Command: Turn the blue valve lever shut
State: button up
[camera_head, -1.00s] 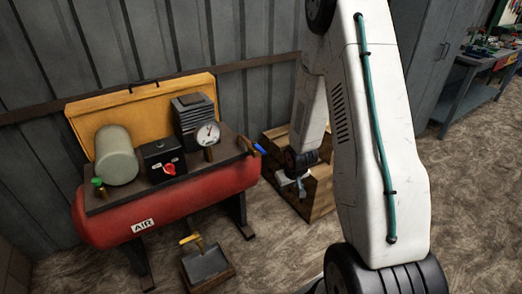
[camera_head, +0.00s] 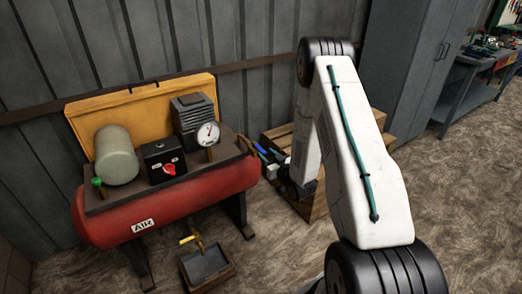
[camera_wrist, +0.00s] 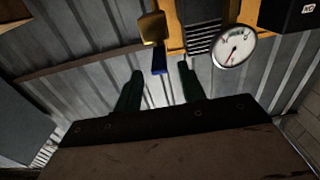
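The blue valve lever (camera_head: 259,148) sticks out from the brass valve (camera_head: 245,143) at the right end of the red air tank (camera_head: 165,205). In the wrist view the blue lever (camera_wrist: 159,61) hangs down from the brass valve body (camera_wrist: 152,28). My gripper (camera_head: 268,158) is close to the right of the lever, pointing at it. In the wrist view my gripper (camera_wrist: 160,69) has its two dark green fingers spread, with nothing held. The lever's end appears between the fingertips; I cannot tell whether it is at their depth. No contact shows.
A pressure gauge (camera_head: 207,134), a motor block (camera_head: 192,114) and a black box with a red switch (camera_head: 163,160) stand on the tank. A wooden crate (camera_head: 378,125) is behind my arm. A small tray (camera_head: 207,267) with a yellow-handled tap above it is below the tank.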

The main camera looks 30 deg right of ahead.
aim_at(261, 149)
jog(key=w, duration=0.5)
grip_shut()
